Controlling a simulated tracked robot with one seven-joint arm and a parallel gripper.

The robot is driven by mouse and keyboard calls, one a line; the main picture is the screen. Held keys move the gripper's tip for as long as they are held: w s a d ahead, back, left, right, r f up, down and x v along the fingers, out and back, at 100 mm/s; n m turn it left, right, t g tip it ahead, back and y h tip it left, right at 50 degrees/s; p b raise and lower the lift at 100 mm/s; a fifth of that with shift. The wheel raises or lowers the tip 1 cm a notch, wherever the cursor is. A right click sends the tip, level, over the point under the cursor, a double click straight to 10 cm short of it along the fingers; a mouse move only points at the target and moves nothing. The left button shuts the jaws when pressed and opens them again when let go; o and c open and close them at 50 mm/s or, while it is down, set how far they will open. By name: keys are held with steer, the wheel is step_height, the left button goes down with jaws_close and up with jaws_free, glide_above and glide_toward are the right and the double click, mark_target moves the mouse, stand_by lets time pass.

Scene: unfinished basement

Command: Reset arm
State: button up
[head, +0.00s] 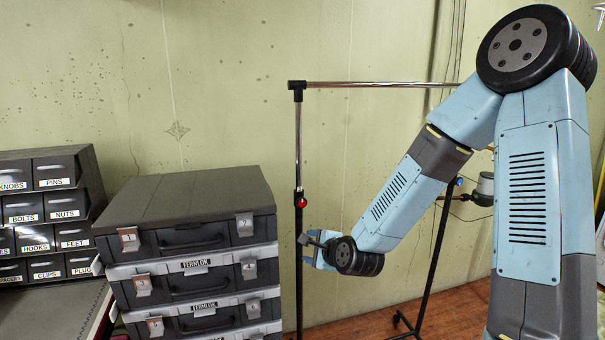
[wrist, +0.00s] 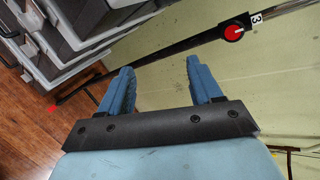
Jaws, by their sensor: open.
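My arm reaches down and to the left in the head view, and my gripper (head: 309,248) is at its end, beside the stack of cases and by the rack's upright pole. In the wrist view my gripper (wrist: 158,78) shows two blue fingers spread apart with nothing between them. The gripper is open and empty. In the head view the fingers are small and partly hidden by the wrist.
A stack of dark latched cases (head: 190,207) stands left of my gripper. A metal rack (head: 380,84) with a red knob (head: 301,202) stands by the green wall. Labelled drawers (head: 53,207) are far left. Wooden floor (head: 455,307) shows below.

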steer(key=s+d+r+n+g+h, duration=0.3)
steer(key=s+d+r+n+h, duration=0.2)
steer(key=s+d+r+n, duration=0.5)
steer(key=s+d+r+n+g, duration=0.1)
steer(key=s+d+r+n, duration=0.2)
steer(key=s, duration=0.6)
steer(key=s+d+r+n+g+h, duration=0.1)
steer(key=s+d+r+n, duration=0.3)
steer(key=s+d+r, duration=0.3)
step_height(320, 180, up, 2)
steer(key=shift+s+d+g, duration=0.3)
steer(key=shift+s+d, duration=0.1)
steer(key=shift+s, duration=0.5)
